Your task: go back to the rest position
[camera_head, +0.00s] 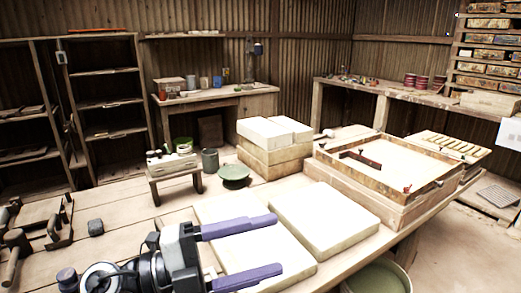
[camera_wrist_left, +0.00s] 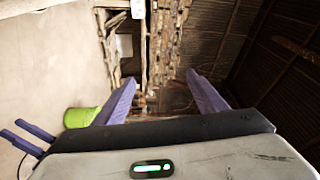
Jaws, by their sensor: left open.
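My left gripper (camera_head: 278,244) reaches in from the lower left in the head view. Its two purple fingers are spread and point right, with nothing held between them. They are over the pale square slabs on the workbench (camera_head: 130,215); I cannot tell how high. In the left wrist view the left gripper (camera_wrist_left: 162,77) also shows open and empty. Two small purple prongs at the left edge of that view look like fingers of my right gripper (camera_wrist_left: 26,138); their opening is unclear. The head view does not show the right gripper.
A bare pale slab (camera_head: 325,218) lies right of the fingers. Stacked blocks (camera_head: 275,160), a wooden-framed tray (camera_head: 330,165), a green dish (camera_head: 234,178) and a small stool (camera_head: 173,173) stand behind. Tools (camera_head: 40,230) lie at the left. A bucket (camera_head: 378,278) is below the front edge.

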